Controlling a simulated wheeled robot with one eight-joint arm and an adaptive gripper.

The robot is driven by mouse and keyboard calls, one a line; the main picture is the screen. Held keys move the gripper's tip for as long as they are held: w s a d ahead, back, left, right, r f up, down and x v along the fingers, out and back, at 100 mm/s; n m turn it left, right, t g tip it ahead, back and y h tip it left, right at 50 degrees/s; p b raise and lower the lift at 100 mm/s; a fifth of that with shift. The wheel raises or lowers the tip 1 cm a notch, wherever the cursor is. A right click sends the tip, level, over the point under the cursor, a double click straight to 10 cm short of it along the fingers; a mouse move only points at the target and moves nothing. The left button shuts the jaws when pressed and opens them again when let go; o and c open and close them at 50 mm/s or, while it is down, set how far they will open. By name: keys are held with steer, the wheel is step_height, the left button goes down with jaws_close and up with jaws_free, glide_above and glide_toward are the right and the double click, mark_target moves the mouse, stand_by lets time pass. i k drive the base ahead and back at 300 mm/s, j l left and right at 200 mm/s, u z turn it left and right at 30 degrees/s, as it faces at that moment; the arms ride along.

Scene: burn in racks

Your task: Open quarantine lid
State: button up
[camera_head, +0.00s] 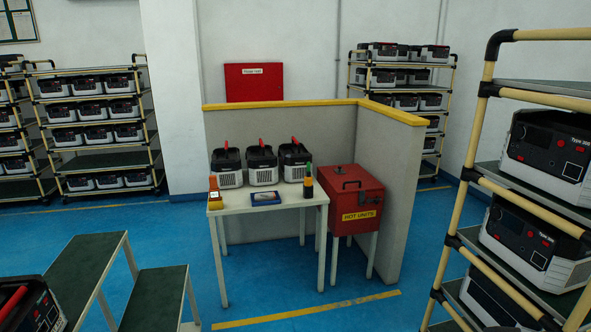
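The quarantine box is a red box (362,222) with a yellow "HOT UNITS" label. It stands on pale legs at the right end of the white table, by the low grey wall. Its red lid (328,180) looks shut, lying flat on top. The inside of the box is hidden. My gripper is not in view.
The white table (285,202) holds several black-and-white units, a blue tray and small tools. Grey walls (245,125) with yellow tops enclose it behind and right. A loaded rack (462,165) stands near right; green-topped benches (155,295) stand front left. Blue floor is clear between.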

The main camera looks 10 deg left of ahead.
mark_target(356, 179)
steer(key=i+j+u, duration=0.2)
steer(key=i+u, duration=0.2)
steer(key=i, duration=0.65)
steer(key=i+l+u, duration=0.1)
steer(key=i+u, duration=0.25)
steer(key=i, duration=0.65)
steer(key=i+z, duration=0.15)
steer(key=i, duration=0.5)
steer(key=i+z, duration=0.15)
steer(key=i, duration=0.5)
steer(key=i+j+z, duration=0.15)
steer(key=i, duration=0.5)
steer(key=i+j+z, duration=0.25)
steer(key=i, duration=0.15)
